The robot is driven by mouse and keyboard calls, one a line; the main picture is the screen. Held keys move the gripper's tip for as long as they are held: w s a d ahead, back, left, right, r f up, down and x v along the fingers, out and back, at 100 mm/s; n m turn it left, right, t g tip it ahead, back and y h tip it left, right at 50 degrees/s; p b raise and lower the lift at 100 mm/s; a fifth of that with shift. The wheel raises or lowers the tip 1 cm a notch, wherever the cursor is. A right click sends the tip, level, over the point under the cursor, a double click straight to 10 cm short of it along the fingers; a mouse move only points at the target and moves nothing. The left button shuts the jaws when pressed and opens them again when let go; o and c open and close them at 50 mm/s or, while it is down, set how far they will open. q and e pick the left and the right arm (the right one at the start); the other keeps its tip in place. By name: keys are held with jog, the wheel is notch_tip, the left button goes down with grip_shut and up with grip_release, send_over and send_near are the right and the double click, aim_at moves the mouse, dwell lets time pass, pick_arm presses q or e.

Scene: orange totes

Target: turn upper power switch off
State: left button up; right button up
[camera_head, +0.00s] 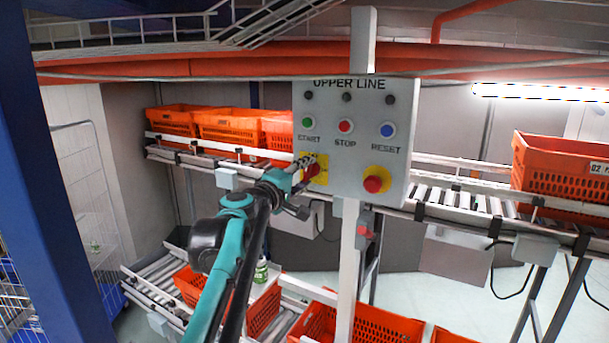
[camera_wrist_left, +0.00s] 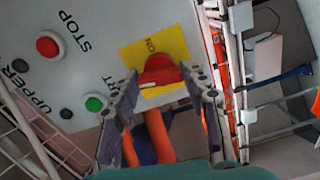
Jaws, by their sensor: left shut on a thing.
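The upper power switch is a red rotary knob (camera_wrist_left: 160,70) on a yellow plate (camera_wrist_left: 172,50) marked ON, at the lower left of the grey UPPER LINE panel (camera_head: 337,170). In the head view the yellow plate (camera_head: 321,163) is partly hidden behind my left gripper (camera_head: 308,166). In the left wrist view the fingers of my left gripper (camera_wrist_left: 160,88) are on both sides of the red knob, shut on it. My right gripper is in neither view.
The panel also has a green START button (camera_head: 308,122), a red STOP button (camera_head: 345,126), a blue RESET button (camera_head: 387,130) and a red emergency knob (camera_head: 375,181). Roller conveyors with orange totes (camera_head: 232,126) run behind. A grey post (camera_head: 348,270) holds the panel.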

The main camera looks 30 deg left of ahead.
pick_arm(q)
jog(key=shift+n, duration=1)
jog(key=o, duration=1.2)
jog(key=shift+c, duration=0.2)
jog(key=s, duration=1.2)
jog(key=shift+d, duration=0.1)
